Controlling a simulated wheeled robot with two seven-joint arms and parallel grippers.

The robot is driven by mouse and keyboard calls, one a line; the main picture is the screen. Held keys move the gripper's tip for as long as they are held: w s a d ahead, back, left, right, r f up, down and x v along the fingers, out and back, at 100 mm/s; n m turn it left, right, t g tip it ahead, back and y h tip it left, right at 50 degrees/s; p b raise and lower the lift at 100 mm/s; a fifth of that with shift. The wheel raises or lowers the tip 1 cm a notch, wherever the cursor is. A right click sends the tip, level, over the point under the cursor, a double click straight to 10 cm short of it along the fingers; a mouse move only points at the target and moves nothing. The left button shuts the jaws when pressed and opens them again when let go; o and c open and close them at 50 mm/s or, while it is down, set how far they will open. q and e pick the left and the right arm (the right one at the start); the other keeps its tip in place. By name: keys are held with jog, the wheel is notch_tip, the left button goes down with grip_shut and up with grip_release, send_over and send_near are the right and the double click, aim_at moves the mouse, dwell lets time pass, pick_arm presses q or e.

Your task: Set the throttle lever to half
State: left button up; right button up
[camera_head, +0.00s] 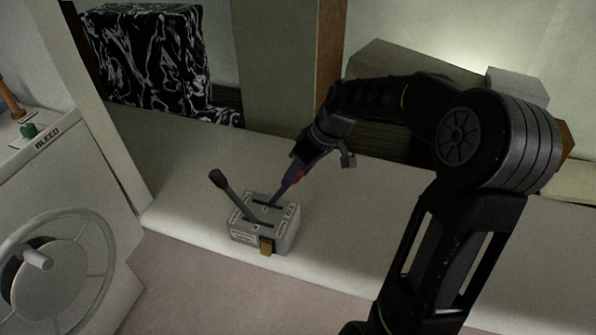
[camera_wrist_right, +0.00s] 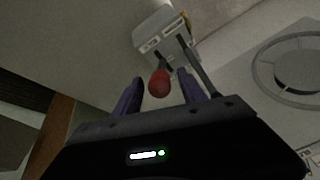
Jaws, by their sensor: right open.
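A light grey control box (camera_head: 262,236) with two slots and two levers sits on the bench; it also shows in the wrist view (camera_wrist_right: 160,35). One lever with a dark knob (camera_head: 217,178) leans left in the head view. The other lever has a red knob (camera_wrist_right: 159,84); its stem is mostly hidden in the head view. Which lever is the throttle is not legible. My right gripper (camera_head: 287,184) is open above the box. In the wrist view its two purple fingers (camera_wrist_right: 161,79) stand on either side of the red knob, with gaps visible. My left gripper is not in view.
A black-and-white patterned block (camera_head: 150,55) is behind. The bench around the box is clear.

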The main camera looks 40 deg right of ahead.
jog(key=shift+c, duration=0.2)
grip_shut()
dwell(1.1)
